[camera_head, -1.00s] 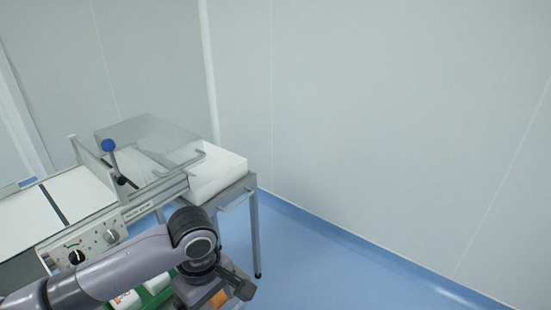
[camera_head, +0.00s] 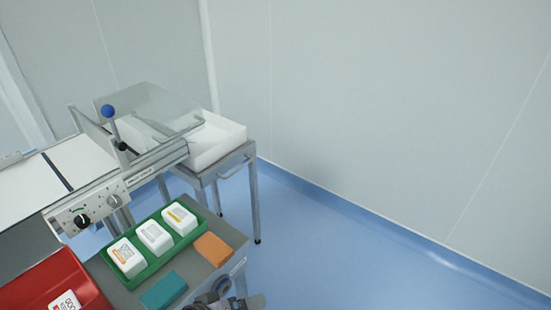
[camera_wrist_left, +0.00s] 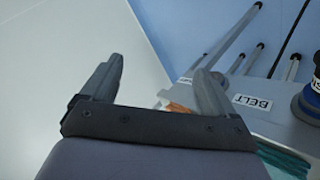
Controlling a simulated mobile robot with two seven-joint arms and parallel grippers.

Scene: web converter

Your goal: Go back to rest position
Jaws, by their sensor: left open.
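My left gripper (camera_wrist_left: 162,78) is open in the left wrist view, with its two dark fingers apart and nothing between them. In the head view a grey part of my left arm (camera_head: 222,299) shows at the bottom edge, in front of the small grey table (camera_head: 205,275). It is cut off by the frame, so its fingers are not clear there. My right gripper is in neither view.
A green tray (camera_head: 149,271) with three white boxes, an orange block (camera_head: 213,249) and a teal block (camera_head: 163,290) lie on the table. A red container (camera_head: 55,285) is at lower left. The machine (camera_head: 90,213) stands behind. Blue floor (camera_head: 330,250) at right is clear.

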